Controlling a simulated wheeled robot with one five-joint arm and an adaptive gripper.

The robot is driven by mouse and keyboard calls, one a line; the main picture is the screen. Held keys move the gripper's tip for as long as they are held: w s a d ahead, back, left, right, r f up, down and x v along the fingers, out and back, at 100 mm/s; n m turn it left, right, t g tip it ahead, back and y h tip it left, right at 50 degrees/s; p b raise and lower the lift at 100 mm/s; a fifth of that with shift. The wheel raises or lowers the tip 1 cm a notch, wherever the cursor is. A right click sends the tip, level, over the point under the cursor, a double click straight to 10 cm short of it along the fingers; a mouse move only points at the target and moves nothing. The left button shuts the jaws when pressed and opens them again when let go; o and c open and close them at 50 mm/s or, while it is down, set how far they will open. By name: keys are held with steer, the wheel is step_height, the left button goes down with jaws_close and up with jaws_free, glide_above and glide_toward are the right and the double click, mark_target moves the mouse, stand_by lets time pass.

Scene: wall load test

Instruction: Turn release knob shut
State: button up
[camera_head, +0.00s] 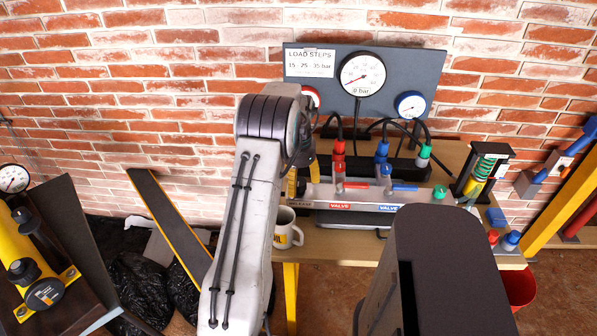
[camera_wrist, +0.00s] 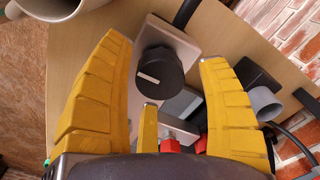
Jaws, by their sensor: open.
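The release knob (camera_wrist: 160,74) is black, round and ridged, with a white mark on its face. In the wrist view it sits on a light plate between my gripper's yellow fingers. My gripper (camera_wrist: 165,50) is open, with a finger on each side of the knob and visible gaps to both. I cannot tell how deep the fingertips reach. In the head view my gripper (camera_head: 302,172) is partly behind my arm at the left end of the valve manifold (camera_head: 365,194). The knob is hidden there.
A white mug (camera_head: 286,230) stands on the bench (camera_head: 325,246) close to my arm. Red valve (camera_head: 355,185) and blue valve (camera_head: 403,187) handles are right of my gripper. Hoses rise behind. A gauge board (camera_head: 440,75) stands at the back, its large gauge (camera_head: 362,73) labelled 0 bar.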

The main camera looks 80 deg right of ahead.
mark_target(299, 181)
step_height(299, 181, up, 12)
steer(key=shift+f, duration=0.15)
stand_by(0.4)
stand_by(0.8)
